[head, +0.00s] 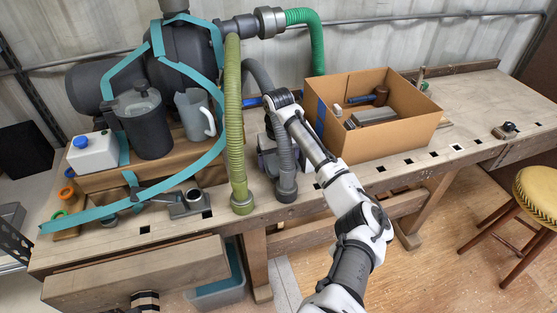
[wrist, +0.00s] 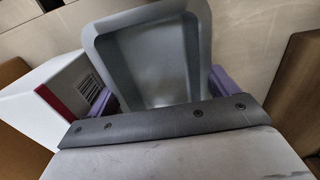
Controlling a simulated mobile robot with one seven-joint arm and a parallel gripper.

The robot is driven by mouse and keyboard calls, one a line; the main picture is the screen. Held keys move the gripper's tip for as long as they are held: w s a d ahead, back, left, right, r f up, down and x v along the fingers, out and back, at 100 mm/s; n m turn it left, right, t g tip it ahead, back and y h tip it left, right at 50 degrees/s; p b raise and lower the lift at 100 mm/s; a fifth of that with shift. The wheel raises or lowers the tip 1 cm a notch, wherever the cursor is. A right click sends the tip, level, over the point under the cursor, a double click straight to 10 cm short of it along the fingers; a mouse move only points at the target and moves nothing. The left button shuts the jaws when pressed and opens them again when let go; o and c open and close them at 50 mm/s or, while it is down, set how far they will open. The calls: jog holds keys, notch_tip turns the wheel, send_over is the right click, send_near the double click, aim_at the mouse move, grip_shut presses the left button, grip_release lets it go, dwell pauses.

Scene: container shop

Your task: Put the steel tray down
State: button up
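The steel tray (wrist: 148,58) is a shallow grey pan with a raised rim. It fills the upper middle of the wrist view, with its inside facing the camera. My gripper (wrist: 164,92) has a purple finger at each side of the tray's near part, and the fingers appear closed on it. The fingertips are partly hidden behind the tray and the dark palm edge. In the head view my gripper (head: 269,160) is low behind the arm and the grey hose, so the tray cannot be made out clearly there.
A white box with a red edge and barcode (wrist: 62,97) is left of the tray. On the workbench (head: 468,108), an open cardboard box (head: 395,141) holds tools, right of my arm. Hoses (head: 236,125) and a dark canister (head: 145,125) crowd the left. The bench's right part is mostly clear.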

notch_tip(320, 180, up, 12)
jog(key=b, duration=0.1)
jog(key=shift+r, duration=0.2)
dwell(0.7)
